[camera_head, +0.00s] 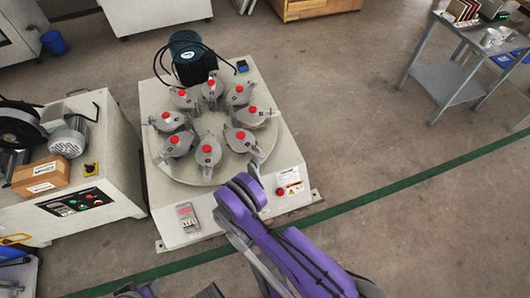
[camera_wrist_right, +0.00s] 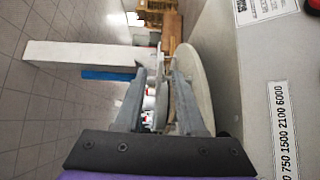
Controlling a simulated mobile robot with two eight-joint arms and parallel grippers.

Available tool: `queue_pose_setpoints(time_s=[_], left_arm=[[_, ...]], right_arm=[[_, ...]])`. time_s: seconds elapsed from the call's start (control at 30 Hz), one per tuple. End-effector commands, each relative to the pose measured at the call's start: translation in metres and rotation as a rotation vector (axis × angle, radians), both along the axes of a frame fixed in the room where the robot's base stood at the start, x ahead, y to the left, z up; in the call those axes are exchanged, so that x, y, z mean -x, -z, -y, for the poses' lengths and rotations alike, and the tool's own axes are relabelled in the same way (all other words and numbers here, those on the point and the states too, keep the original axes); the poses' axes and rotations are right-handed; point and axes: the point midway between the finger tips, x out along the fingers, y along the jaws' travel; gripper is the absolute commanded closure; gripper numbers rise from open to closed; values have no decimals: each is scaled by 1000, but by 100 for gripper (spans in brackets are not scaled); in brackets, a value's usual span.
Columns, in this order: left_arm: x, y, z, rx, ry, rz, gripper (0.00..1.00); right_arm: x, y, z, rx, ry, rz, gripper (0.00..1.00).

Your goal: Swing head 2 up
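The test machine (camera_head: 163,196) carries a ring of several grey heads with red knobs on a round track (camera_head: 190,176). All appear to sit down on it. Their number marks are too small to read, so I cannot tell which is head 2. My purple right arm reaches up from the bottom, its end at the track's front right, close to the front right head (camera_head: 243,143). The right gripper (camera_wrist_right: 163,80) shows two grey fingers apart, with blurred grey and red-white parts seen between them. I cannot see whether they touch a head.
Left of the machine stands another unit (camera_head: 110,185) with a cardboard box (camera_head: 40,176) on it. A motor (camera_head: 190,55) with black cables is behind the heads. A metal table (camera_head: 440,75) stands far right. The floor between is clear.

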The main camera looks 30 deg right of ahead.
Motion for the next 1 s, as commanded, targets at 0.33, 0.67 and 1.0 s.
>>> queue_pose_setpoints(time_s=[0.33,0.67,1.0], left_arm=[[-1,8,0,0,0,0,50],[-3,15,0,0,0,1,50],[-3,16,0,0,0,1,50]], right_arm=[[-21,3,38,9,3,2,61],[-49,3,83,8,0,1,61],[-55,2,92,7,-2,1,61]])
